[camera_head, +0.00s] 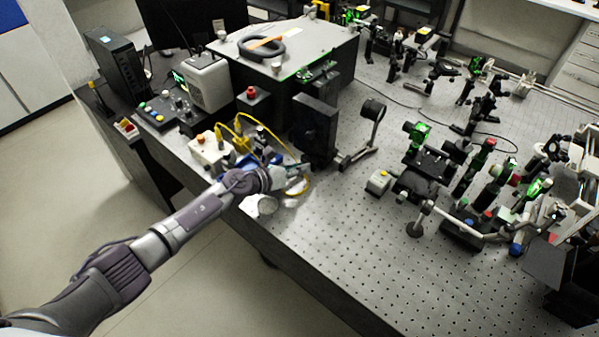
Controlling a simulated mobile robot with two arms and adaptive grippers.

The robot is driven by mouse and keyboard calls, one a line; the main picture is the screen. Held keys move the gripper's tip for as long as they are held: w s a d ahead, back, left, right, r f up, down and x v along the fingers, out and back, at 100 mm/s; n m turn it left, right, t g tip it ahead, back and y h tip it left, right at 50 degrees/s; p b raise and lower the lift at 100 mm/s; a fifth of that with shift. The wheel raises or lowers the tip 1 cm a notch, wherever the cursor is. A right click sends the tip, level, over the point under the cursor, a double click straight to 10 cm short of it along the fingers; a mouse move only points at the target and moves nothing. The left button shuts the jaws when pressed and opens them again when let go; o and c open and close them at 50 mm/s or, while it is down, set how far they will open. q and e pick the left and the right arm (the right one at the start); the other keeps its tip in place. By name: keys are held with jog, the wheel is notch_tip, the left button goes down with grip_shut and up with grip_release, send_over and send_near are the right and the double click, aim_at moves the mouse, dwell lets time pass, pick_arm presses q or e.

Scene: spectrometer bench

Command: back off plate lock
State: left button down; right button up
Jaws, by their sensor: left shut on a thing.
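My left gripper (291,176) is at the near left part of the optical table, low beside a cluster of yellow cables and a blue part. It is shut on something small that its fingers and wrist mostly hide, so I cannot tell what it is. I cannot make out a plate lock clearly; a black upright plate (315,128) stands just behind and right of the gripper. My right gripper is not in view.
A cream box with an orange knob (207,147) and yellow cables (240,125) crowd the gripper's left. Several optics fill the right side. The table's front middle (340,250) is clear.

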pick_arm(q)
jog(key=n+b, duration=0.1)
jog(key=n+h+b, duration=0.1)
jog(key=b, duration=0.1)
jog(key=shift+w+a+f, duration=0.1)
jog(key=shift+a+f, duration=0.05)
jog(key=shift+f, duration=0.2)
jog(key=shift+r+n+g+h+b, duration=0.1)
jog(key=shift+n+g+h+b, duration=0.25)
jog(key=shift+n+b, duration=0.25)
jog(key=c, duration=1.1)
grip_release()
jog(key=shift+c, duration=0.2)
jog(key=shift+v, duration=4)
